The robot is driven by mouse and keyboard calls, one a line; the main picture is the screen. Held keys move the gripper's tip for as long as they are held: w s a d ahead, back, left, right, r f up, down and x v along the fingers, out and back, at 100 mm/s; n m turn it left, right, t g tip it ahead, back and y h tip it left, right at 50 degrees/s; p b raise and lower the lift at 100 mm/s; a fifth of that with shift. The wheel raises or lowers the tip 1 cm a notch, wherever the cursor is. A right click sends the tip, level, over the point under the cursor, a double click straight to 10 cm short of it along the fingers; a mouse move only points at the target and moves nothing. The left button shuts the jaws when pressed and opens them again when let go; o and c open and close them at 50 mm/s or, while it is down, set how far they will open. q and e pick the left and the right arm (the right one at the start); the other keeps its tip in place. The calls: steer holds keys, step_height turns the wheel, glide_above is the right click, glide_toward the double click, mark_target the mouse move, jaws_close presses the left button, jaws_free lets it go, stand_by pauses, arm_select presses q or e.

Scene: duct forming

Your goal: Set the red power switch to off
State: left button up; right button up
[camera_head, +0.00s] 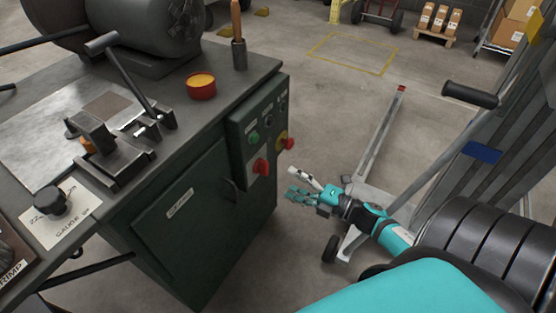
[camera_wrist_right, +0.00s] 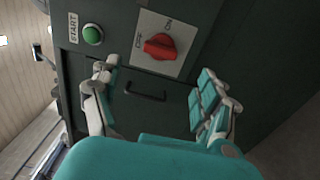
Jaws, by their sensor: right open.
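The red power switch (camera_head: 261,167) is a rotary knob on a white plate on the side of the dark green cabinet (camera_head: 190,215). In the right wrist view the red knob (camera_wrist_right: 159,46) sits ahead of my fingers, with ON lettered at the plate's upper right and other lettering at its left. The knob lies roughly sideways across the plate. My right gripper (camera_head: 297,184) is open and empty, apart from the switch. Its two spread fingers show in the wrist view (camera_wrist_right: 155,95), with the knob between and beyond them. My left gripper is not in view.
A green START button (camera_wrist_right: 92,34) is beside the switch plate. A red knob on yellow (camera_head: 284,141) is on the same panel. A dark handle (camera_wrist_right: 146,92) is on the cabinet door. A wheeled cart with a black grip (camera_head: 470,95) stands at the right.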

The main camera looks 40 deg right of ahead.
steer(key=shift+v, duration=1.65)
steer(key=shift+w, duration=0.1)
